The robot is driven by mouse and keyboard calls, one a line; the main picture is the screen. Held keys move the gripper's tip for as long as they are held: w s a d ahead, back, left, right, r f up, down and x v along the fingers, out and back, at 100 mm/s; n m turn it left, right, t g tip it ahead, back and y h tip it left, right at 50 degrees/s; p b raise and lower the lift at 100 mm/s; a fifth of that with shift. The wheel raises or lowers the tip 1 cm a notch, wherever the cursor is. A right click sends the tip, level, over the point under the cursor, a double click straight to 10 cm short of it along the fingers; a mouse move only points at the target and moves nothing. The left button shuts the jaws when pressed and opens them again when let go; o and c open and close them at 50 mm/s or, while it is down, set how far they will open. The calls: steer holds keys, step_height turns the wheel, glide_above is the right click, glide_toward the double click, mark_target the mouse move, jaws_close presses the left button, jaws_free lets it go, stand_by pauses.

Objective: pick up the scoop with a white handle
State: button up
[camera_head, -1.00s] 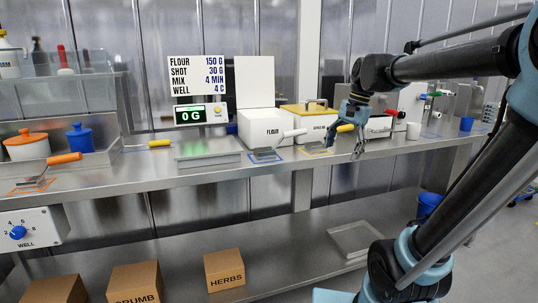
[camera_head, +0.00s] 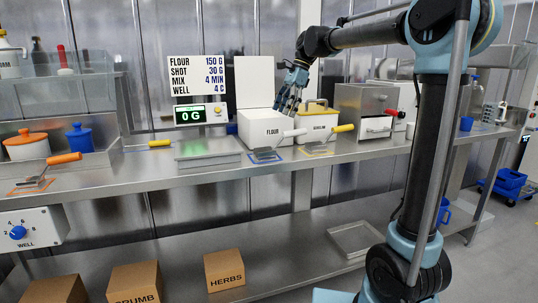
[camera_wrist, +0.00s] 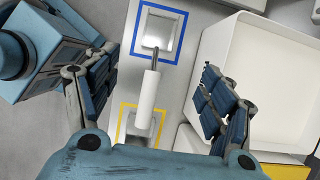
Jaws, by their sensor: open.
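The scoop with a white handle (camera_head: 294,133) lies on the steel counter in front of the white flour bin, its metal pan inside a blue outline. In the wrist view its white handle (camera_wrist: 150,92) points down the picture between my fingers, with the pan above it. My gripper (camera_head: 287,108) is above the flour bin's front right, pointing down. In the wrist view my gripper (camera_wrist: 157,82) is open, with one finger on each side of the handle and apart from it. Nothing is held.
The flour bin (camera_head: 258,129) stands open beside the semolina bin (camera_head: 317,125). A yellow-handled scoop (camera_head: 343,128) lies to the right, in a yellow outline. A scale (camera_head: 208,149) and an orange-handled scoop (camera_head: 64,159) are to the left. A drawer unit (camera_head: 366,103) stands to the right.

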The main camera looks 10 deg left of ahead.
mark_target(270, 147)
steer(key=x, duration=1.5)
steer(key=shift+d+f, duration=0.15)
steer(key=shift+f, duration=0.2)
steer(key=c, duration=1.1)
